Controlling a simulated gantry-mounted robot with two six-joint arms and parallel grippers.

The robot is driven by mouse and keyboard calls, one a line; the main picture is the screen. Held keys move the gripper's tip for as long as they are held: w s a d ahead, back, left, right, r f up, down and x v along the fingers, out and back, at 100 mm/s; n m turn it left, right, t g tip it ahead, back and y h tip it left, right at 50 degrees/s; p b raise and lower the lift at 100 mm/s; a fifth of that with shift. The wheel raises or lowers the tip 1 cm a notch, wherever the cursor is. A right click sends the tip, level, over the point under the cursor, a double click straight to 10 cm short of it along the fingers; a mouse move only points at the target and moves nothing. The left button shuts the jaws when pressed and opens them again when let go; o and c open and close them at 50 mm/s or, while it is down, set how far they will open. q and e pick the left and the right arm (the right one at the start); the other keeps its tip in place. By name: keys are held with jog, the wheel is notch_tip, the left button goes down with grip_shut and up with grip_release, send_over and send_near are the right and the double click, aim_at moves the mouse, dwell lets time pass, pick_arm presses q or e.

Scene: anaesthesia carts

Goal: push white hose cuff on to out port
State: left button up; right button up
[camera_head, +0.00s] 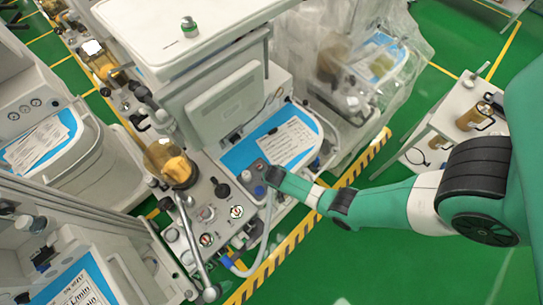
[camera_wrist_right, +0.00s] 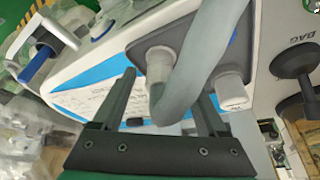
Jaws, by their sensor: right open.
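In the right wrist view, a grey hose (camera_wrist_right: 199,55) curves down from the top and bends at a white cuff-like cylinder (camera_wrist_right: 159,66) on a dark grey port block (camera_wrist_right: 178,36). A second white cylinder (camera_wrist_right: 231,90) stands to its right; its marking is unreadable. I cannot tell which is the out port or how far the cuff is seated. My right gripper (camera_wrist_right: 163,100) is open, its fingers on either side of the hose bend and the left cylinder. In the head view, my right gripper (camera_head: 270,178) is at the cart's port block, partly hiding it. My left gripper is not in view.
The hose (camera_head: 266,228) hangs toward a blue connector (camera_head: 228,262) at the cart's front edge. A black BAG fitting (camera_wrist_right: 293,65) lies right of the ports. An amber canister (camera_head: 170,164) and metal tube (camera_head: 190,245) stand left. Green floor is clear at lower right.

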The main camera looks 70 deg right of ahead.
jog(key=shift+d+f, duration=0.15)
jog(key=shift+f, duration=0.45)
jog(key=shift+w+r, duration=0.1)
jog(key=shift+r, duration=0.1)
grip_shut()
